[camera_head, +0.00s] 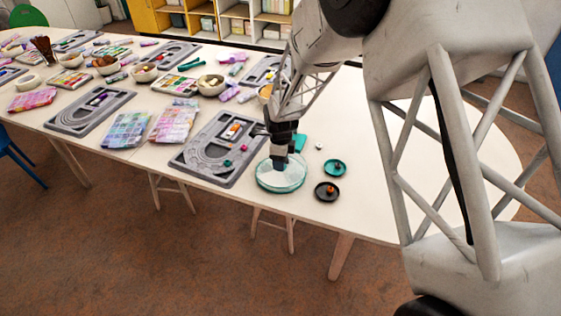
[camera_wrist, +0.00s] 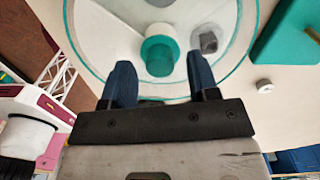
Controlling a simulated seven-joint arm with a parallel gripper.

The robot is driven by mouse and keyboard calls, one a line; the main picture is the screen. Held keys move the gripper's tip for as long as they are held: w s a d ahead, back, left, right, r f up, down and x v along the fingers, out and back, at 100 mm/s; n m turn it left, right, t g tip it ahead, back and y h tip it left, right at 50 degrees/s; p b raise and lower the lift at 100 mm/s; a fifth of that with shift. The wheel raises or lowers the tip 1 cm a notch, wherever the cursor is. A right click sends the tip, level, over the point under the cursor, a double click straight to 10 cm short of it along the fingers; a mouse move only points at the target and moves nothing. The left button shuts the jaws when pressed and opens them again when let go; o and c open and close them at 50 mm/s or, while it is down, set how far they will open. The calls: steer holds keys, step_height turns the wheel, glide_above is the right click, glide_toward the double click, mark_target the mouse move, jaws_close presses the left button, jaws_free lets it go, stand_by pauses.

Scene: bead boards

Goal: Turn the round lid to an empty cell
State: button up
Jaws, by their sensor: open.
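The round lid (camera_head: 268,181) is a clear, pale disc with a teal rim, near the table's front edge. In the wrist view the lid (camera_wrist: 103,38) fills the upper middle, with a teal round knob (camera_wrist: 160,52) at its centre. A dark grey patch (camera_wrist: 208,41) shows right of the knob; I cannot tell whether it is an opening or a thing under the lid. My gripper (camera_head: 281,162) is over the lid, pointing down. In the wrist view its two blue fingers (camera_wrist: 160,75) are apart, one to each side of the knob. What the cells hold is not clear.
A grey bead board (camera_head: 190,157) lies to the left. A small white piece (camera_head: 319,146) and a teal block (camera_head: 300,142) are behind.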

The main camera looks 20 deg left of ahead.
steer(key=shift+r, duration=3.45)
steer(key=shift+d+r, duration=0.3)
steer(key=shift+r, duration=0.05)
steer(key=s+d+r+n+t, duration=0.1)
steer(key=s+d+r+n, duration=0.35)
steer(key=d+r, duration=0.7)
steer(key=s+d+r+n, duration=0.3)
steer(key=s+d+r, duration=0.35)
steer(key=d, duration=0.85)
steer(key=s+d+r+n+t, duration=0.1)
steer(key=s+d+r+n, duration=0.2)
steer(key=s+d, duration=0.6)
steer(key=s+d+r+n, duration=0.3)
steer(key=s+d+n, duration=0.2)
steer(key=s, duration=0.8)
steer(key=d, duration=0.3)
steer(key=shift+s+d+r+n+t, duration=0.3)
steer(key=shift+d+r+n+t, duration=0.05)
steer(key=shift+d+t, duration=0.05)
